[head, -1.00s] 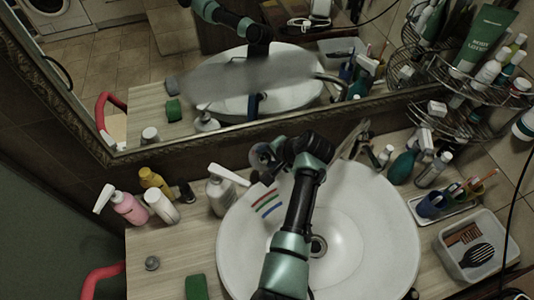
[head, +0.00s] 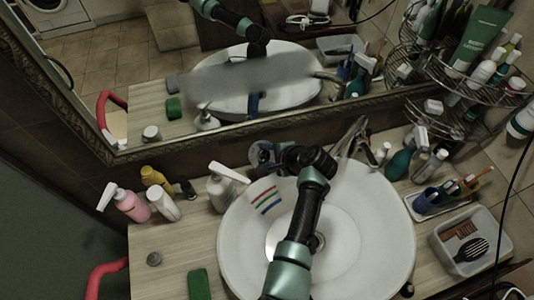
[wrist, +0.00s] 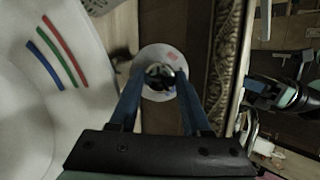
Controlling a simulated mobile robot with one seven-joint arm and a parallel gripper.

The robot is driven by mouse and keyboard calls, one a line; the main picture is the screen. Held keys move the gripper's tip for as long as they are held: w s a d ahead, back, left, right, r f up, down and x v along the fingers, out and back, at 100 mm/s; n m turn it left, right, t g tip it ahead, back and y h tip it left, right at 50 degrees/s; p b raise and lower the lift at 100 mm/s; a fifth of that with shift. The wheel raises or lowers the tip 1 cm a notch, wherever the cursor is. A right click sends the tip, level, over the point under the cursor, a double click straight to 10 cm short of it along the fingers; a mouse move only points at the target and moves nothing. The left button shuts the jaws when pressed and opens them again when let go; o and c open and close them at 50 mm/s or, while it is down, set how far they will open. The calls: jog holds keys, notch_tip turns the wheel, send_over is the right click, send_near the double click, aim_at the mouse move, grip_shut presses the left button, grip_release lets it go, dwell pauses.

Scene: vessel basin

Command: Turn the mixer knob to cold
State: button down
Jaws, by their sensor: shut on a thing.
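The mixer knob (wrist: 160,78) is a dark, shiny round piece in front of a pale round disc with a small reddish mark near its upper right edge. In the wrist view it lies between the two blue fingers of my gripper (wrist: 159,73), which is shut on it. In the head view the pale disc (head: 258,152) shows at the wall behind the basin, and my arm hides most of the knob and the fingers. The white basin (head: 380,235) carries red, green and blue stripes on its left rim. The knob's exact angle is hard to tell.
A white pump bottle (head: 222,187) stands close left of the basin. A metal spout (head: 352,138) is right of my arm. Bottles (head: 402,160) stand at the right, below a wire rack (head: 465,95). A framed mirror (head: 250,135) runs behind. A green sponge (head: 198,284) lies front left.

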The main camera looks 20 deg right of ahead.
jog(key=shift+c, duration=1.8)
grip_release()
jog(key=shift+s, duration=0.1)
jog(key=b+v, duration=0.1)
jog(key=v, duration=1.2)
